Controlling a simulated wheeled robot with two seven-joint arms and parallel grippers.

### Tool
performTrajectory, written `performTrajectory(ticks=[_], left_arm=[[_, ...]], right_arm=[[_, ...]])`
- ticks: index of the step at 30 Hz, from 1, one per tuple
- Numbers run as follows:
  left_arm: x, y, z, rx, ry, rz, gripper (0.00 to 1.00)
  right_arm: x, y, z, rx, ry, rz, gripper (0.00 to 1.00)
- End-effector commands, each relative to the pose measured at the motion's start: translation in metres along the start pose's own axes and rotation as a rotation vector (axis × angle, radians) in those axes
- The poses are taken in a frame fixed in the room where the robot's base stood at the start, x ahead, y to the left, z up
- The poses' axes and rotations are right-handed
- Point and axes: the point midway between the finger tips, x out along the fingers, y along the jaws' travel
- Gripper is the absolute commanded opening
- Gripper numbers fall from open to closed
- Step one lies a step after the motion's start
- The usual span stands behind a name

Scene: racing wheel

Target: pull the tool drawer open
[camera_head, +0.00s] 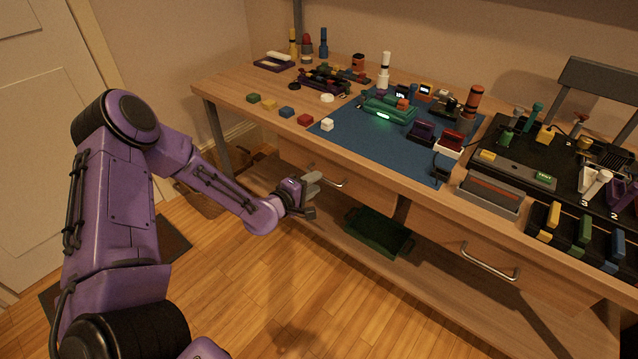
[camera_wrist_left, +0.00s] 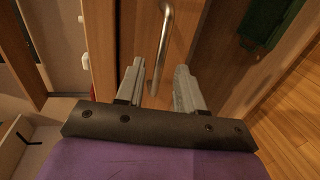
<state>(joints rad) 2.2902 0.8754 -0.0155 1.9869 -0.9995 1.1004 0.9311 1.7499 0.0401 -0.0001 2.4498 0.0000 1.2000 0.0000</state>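A wooden drawer (camera_head: 362,187) is set under the left part of the workbench top, its front looking flush with the bench. It has a curved metal bar handle (camera_head: 334,183). My left gripper (camera_head: 314,190) is in front of this drawer, at the left end of the handle. In the left wrist view its two grey fingers (camera_wrist_left: 160,70) are apart, and the bar (camera_wrist_left: 167,35) shows in the gap between them. I cannot tell whether either finger touches it. A second drawer (camera_head: 448,236) with its own bar handle (camera_head: 490,264) is further right. My right gripper is not in view.
The workbench top (camera_head: 235,85) holds a blue mat (camera_head: 345,135), small coloured blocks, tools and a black rack. A dark green crate (camera_head: 378,232) stands on the lower shelf (camera_head: 440,275) below the drawers. The wooden floor (camera_head: 250,290) in front is clear.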

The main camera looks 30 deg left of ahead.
Motion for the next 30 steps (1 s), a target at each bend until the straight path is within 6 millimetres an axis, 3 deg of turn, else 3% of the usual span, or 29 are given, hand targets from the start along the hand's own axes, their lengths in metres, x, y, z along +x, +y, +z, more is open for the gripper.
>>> performTrajectory(ticks=[6,14,18,30], left_arm=[[0.028,-0.001,0.001,0.001,0.000,-0.002,0.37],[0.030,0.000,0.001,-0.001,0.000,-0.001,0.37],[0.030,0.000,0.001,0.000,0.000,-0.001,0.00],[0.027,-0.001,0.011,0.004,-0.018,-0.003,0.00]], right_arm=[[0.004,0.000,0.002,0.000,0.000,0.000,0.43],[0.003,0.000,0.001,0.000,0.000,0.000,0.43],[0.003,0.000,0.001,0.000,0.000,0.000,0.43],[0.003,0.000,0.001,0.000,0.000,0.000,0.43]])
